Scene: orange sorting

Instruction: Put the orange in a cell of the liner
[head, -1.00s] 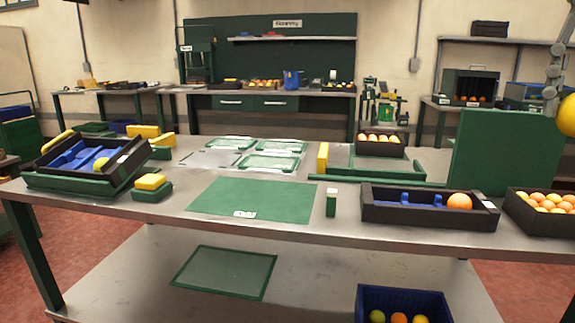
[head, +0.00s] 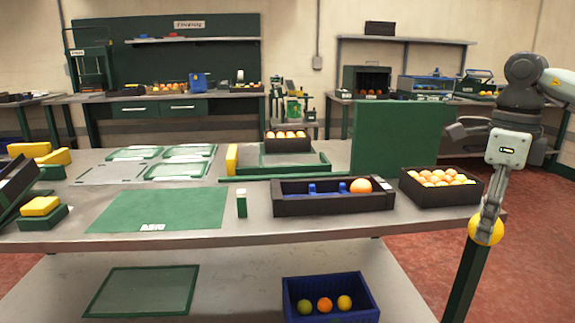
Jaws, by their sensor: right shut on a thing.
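My right gripper (head: 488,212) hangs fingers down off the table's right end and is shut on a round yellow orange (head: 485,231). The fruit is in front of the table's right leg in the picture. The black tray (head: 330,206) with a blue liner (head: 327,188) stands near the right front of the table, left of the gripper. One orange (head: 360,186) sits at the tray's right end; blue dividers show to its left. The cells' insides are mostly hidden by the front wall. My left gripper is not in view.
A black crate (head: 441,197) full of oranges stands between the tray and my right gripper. A green upright panel (head: 400,133) rises behind it. A green mat (head: 157,210) lies left of the tray. A blue crate (head: 330,313) with several fruits is on the lower shelf.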

